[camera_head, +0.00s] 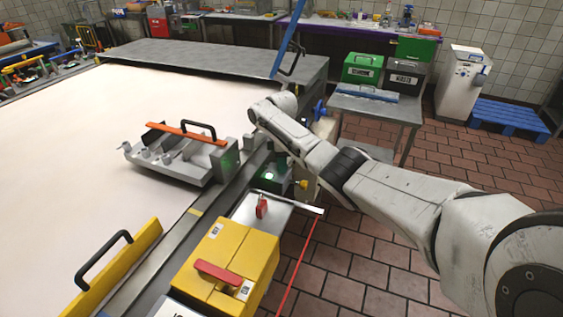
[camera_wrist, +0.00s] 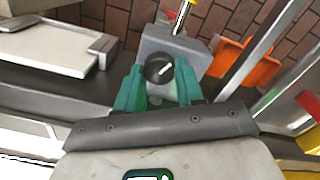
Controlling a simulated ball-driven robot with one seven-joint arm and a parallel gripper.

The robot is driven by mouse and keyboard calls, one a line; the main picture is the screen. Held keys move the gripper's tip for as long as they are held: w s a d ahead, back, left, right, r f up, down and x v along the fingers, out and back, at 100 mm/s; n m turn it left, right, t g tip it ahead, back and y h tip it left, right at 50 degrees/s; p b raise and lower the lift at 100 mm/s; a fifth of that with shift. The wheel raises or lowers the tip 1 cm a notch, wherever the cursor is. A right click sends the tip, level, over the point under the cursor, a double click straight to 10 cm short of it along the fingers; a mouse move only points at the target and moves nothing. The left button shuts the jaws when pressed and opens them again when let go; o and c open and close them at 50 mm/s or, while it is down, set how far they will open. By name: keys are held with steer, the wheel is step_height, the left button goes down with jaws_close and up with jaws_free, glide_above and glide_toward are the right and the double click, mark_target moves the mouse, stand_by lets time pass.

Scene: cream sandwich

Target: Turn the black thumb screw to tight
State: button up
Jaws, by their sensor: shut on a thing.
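In the wrist view the black thumb screw (camera_wrist: 157,69) is a round knob with a white line that points up and to the right. It sits at a grey block (camera_wrist: 186,47). My gripper (camera_wrist: 158,80) has two teal fingers, one on each side of the knob, and is shut on it. The knob's top shows between the fingertips; its lower side and the exact contact are hidden. In the head view my arm reaches in from the right to the near edge of the white table, and I cannot make out the screw there.
A grey fixture with an orange bar (camera_head: 187,132) stands on the white table (camera_head: 60,150). A yellow box (camera_head: 225,255) with a red handle is at the front. An orange bin (camera_wrist: 245,62) lies right of the block. Tiled floor (camera_head: 375,235) is open on the right.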

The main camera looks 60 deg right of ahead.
steer(key=shift+m, duration=0.3)
steer(key=shift+m+p, duration=0.3)
steer(key=shift+m, duration=0.9)
steer(key=m, duration=0.4)
steer(key=shift+m, duration=0.3)
steer(key=m, duration=0.3)
steer(key=shift+d+m, duration=0.1)
steer(key=shift+m, duration=0.2)
steer(key=m, duration=0.4)
steer(key=shift+m, duration=0.3)
steer(key=m, duration=0.7)
steer(key=shift+d+b, duration=0.1)
steer(key=shift+b, duration=0.2)
steer(key=m, duration=0.3)
steer(key=shift+s+m, duration=0.1)
steer(key=shift+m, duration=0.3)
steer(key=shift+r+m+b, duration=0.1)
steer(key=shift+m+b, duration=0.4)
steer(key=shift+m, duration=1.3)
